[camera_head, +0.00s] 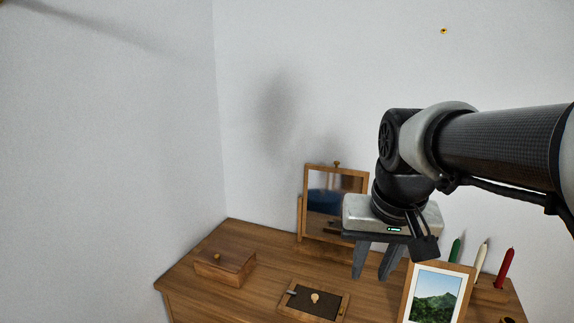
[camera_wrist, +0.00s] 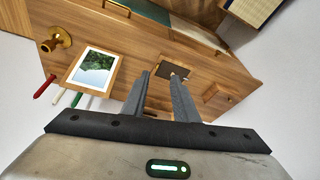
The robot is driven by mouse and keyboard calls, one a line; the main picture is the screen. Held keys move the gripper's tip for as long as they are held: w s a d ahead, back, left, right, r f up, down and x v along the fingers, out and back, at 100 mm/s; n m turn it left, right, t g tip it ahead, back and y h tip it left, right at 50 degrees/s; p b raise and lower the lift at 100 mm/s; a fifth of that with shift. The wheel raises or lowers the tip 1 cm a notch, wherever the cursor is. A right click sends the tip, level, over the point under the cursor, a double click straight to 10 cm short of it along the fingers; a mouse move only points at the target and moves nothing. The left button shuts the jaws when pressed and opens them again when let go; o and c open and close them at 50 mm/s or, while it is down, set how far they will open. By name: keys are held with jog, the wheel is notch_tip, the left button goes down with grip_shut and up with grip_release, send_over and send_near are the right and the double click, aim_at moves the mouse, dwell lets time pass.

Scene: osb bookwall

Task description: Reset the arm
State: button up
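My gripper (camera_head: 372,272) hangs from my arm above the back of a wooden dresser top (camera_head: 262,258), in front of a framed mirror (camera_head: 322,196). Its two grey fingers point down and stand apart, with nothing between them. In the wrist view my gripper (camera_wrist: 166,78) also shows its fingers spread and empty, with the dresser top (camera_wrist: 140,45) beyond them. The fingertips look clear of the things on the dresser, though the exact height is hard to tell.
A wooden box (camera_head: 224,267) stands at left, and a dark-centred tray (camera_head: 325,300) lies in front. A framed landscape picture (camera_head: 436,294) stands at right near green (camera_head: 455,250), white (camera_head: 481,258) and red candles (camera_head: 504,268). A brass object (camera_wrist: 56,40) shows in the wrist view.

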jog(key=s+f+n+t, duration=0.1)
jog(key=s+f+t, duration=0.1)
jog(key=s, duration=0.7)
notch_tip(320, 180, up, 12)
jog(key=p, duration=1.2)
jog(key=shift+s+a+r+n+p, duration=0.15)
jog(key=shift+s+r+n+p, duration=0.05)
jog(key=shift+s+n+p, duration=0.2)
